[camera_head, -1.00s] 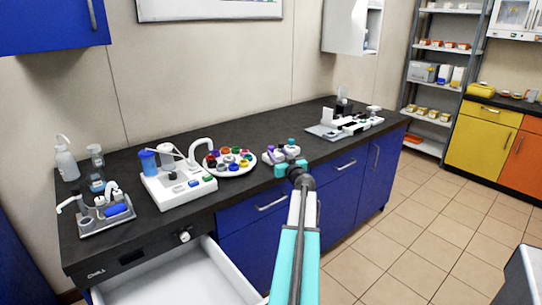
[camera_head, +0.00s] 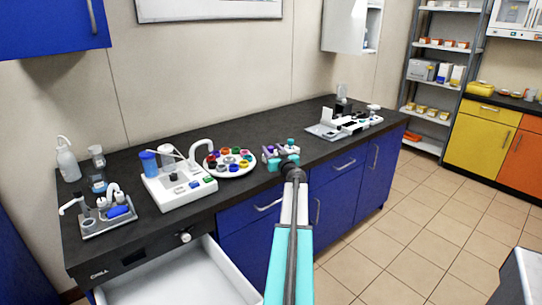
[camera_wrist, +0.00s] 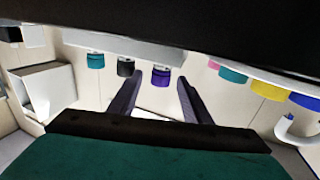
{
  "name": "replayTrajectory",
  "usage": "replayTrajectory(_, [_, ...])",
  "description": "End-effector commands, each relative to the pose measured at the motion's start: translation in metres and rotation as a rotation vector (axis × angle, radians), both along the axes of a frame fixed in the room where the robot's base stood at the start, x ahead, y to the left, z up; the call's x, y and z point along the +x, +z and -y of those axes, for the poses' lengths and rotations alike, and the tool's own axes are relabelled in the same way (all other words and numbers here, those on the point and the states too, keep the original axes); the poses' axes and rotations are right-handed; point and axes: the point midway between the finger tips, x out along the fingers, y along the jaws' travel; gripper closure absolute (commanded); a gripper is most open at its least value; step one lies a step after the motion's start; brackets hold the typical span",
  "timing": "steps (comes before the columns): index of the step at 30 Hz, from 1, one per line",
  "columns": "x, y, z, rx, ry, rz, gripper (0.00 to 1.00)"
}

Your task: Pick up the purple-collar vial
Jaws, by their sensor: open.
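In the wrist view, which looks upside down, the purple-collar vial (camera_wrist: 161,77) hangs from the upper edge of the picture, between the two dark fingers of my gripper (camera_wrist: 158,88). The fingers are open, with a gap on both sides of the collar. A black-collar vial (camera_wrist: 125,67) and a teal-collar vial (camera_wrist: 96,61) stand in the same row, to its left. In the head view my gripper (camera_head: 280,153) is at the small vial holder near the counter's front edge and hides much of it.
A round white tray (camera_head: 232,173) of colored-collar vials is left of my gripper. A white device (camera_head: 180,190) and a grey tray (camera_head: 108,222) stand farther left. An open drawer (camera_head: 195,275) juts out below. Bare counter (camera_head: 290,120) lies behind the gripper.

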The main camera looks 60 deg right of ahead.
Motion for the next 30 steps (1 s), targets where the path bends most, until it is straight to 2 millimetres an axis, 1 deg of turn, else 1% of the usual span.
replayTrajectory(12, [0.0001, 0.0001, -0.0004, 0.000, 0.000, 0.000, 0.56])
replayTrajectory(17, [0.0002, 0.0002, -0.0005, 0.000, 0.001, 0.000, 0.83])
replayTrajectory(18, [0.0002, 0.0002, -0.0005, 0.000, 0.001, 0.000, 0.89])
replayTrajectory(20, [0.0003, 0.0002, -0.0005, 0.000, 0.001, 0.000, 0.99])
replayTrajectory(30, [0.0003, 0.0016, -0.0006, -0.001, 0.001, 0.001, 1.00])
